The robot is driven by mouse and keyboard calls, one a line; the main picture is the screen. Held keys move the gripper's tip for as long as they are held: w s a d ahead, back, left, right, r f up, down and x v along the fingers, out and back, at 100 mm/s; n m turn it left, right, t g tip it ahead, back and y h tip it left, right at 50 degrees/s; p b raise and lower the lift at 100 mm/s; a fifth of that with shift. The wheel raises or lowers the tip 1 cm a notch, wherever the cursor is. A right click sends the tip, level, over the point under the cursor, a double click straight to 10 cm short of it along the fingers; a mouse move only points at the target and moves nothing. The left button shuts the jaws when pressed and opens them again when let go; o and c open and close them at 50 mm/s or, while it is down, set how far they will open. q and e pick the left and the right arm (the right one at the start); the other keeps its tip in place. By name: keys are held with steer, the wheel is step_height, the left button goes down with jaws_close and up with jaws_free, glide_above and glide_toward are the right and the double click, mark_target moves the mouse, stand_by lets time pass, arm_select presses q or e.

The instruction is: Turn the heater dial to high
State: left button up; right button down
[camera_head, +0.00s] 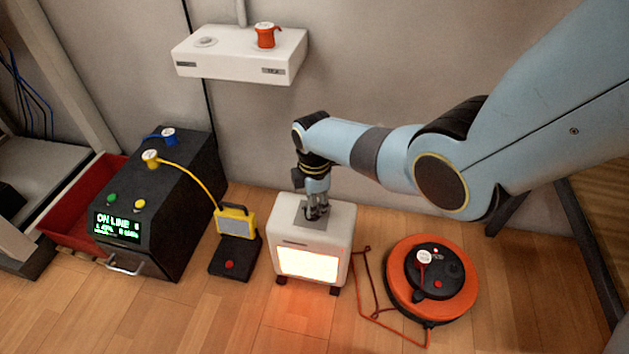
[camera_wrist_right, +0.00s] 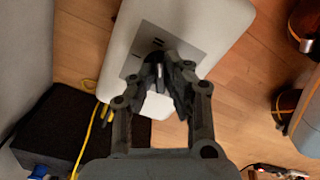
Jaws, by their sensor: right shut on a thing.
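The heater (camera_head: 340,225) is a small white box on the wooden floor, its front panel glowing bright orange-white. A grey plate (camera_head: 300,215) lies on its top. My right gripper (camera_head: 318,212) points down onto this plate from above, its arm coming in from the right. In the right wrist view, the right gripper (camera_wrist_right: 170,88) is shut on the dark dial (camera_wrist_right: 157,70) at the middle of the grey plate. The fingers cover most of the dial, and I cannot read its setting. My left gripper is not in view.
A black unit (camera_head: 160,215) with an "ON LINE" display stands at left, beside a red bin (camera_head: 75,205). An orange cable reel (camera_head: 400,300) lies at right. A white wall box (camera_head: 235,60) hangs above.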

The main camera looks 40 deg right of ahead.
stand_by(0.4)
steer(key=c, duration=1.4)
jaws_free()
step_height(320, 180, up, 12)
